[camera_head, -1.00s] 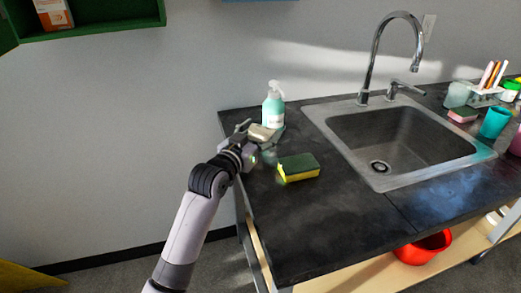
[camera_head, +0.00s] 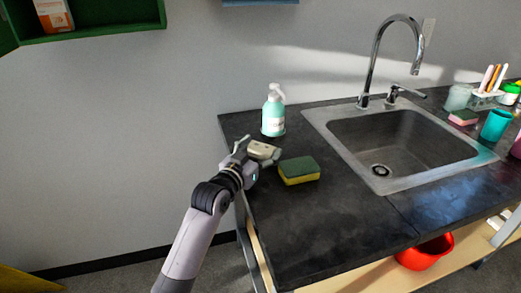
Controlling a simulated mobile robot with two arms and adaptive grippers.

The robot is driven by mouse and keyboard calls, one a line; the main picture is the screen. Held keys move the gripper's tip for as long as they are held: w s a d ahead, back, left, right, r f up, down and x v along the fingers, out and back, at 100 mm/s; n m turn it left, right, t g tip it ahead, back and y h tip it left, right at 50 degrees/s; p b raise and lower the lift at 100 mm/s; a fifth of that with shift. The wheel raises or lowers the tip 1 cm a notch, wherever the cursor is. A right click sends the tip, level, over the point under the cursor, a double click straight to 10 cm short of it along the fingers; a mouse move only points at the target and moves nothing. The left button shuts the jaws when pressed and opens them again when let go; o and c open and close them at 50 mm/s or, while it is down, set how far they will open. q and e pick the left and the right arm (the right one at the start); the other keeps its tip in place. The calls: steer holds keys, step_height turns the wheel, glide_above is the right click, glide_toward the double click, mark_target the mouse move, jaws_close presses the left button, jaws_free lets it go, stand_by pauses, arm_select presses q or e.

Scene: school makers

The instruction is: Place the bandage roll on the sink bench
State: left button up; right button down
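A cream-coloured roll (camera_head: 263,149), which looks like the bandage roll, is at the fingers of my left gripper (camera_head: 258,152). The gripper appears shut on it, over the left end of the dark sink bench (camera_head: 325,225). I cannot tell whether the roll touches the bench top. The fingers hide part of the roll. My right gripper is not in view.
A green and yellow sponge (camera_head: 299,170) lies just right of the gripper. A teal soap bottle (camera_head: 273,112) stands behind it. The sink (camera_head: 395,140) with its tall tap (camera_head: 371,60) is to the right. The bench's front left is clear.

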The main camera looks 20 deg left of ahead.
arm_select(q)
steer(key=shift+s+r, duration=0.1)
steer(key=shift+r, duration=0.05)
steer(key=p+v, duration=0.1)
steer(key=v, duration=1)
steer(key=shift+s, duration=0.4)
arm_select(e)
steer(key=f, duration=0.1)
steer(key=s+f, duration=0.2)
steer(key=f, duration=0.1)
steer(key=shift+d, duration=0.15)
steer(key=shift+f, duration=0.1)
